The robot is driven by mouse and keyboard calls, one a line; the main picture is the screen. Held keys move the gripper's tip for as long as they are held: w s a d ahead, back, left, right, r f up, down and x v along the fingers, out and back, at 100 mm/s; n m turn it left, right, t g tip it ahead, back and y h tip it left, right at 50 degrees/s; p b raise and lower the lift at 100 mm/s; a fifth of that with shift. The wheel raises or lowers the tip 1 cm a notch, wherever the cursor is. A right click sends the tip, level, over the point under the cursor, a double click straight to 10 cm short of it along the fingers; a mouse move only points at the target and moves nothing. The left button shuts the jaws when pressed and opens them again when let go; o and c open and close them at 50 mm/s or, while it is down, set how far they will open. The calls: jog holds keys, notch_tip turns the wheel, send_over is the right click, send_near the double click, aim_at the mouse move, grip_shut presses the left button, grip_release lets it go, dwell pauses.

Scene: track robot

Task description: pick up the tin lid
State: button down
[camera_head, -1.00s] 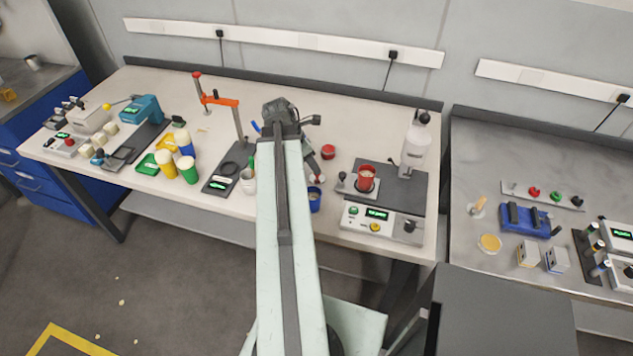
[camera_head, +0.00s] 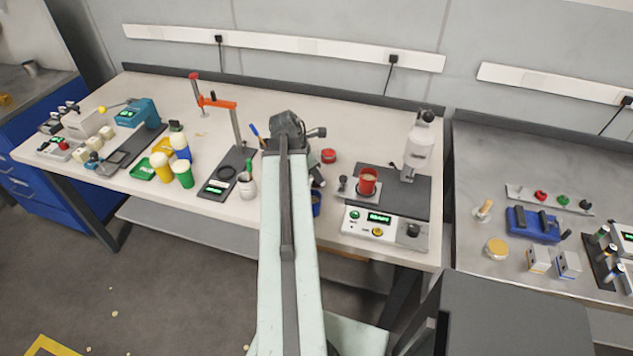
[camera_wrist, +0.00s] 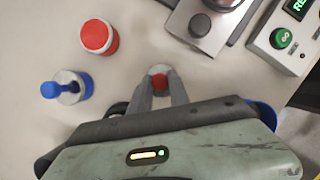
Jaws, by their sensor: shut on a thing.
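In the wrist view my gripper (camera_wrist: 160,92) points away from the camera, its two grey fingers closed on a small round piece with a red centre and a pale rim. I take this piece to be the tin lid (camera_wrist: 159,78). Its lower part is hidden by the fingers, and I cannot tell whether it touches the table. In the head view my arm hides most of the gripper and the lid.
A machine with a red cup (camera_head: 368,181) stands to the right. Clear worktop (camera_head: 345,118) lies behind.

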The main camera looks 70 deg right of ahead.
jog(key=shift+r, duration=0.1)
notch_tip(320, 180, up, 10)
jog(key=p, duration=1)
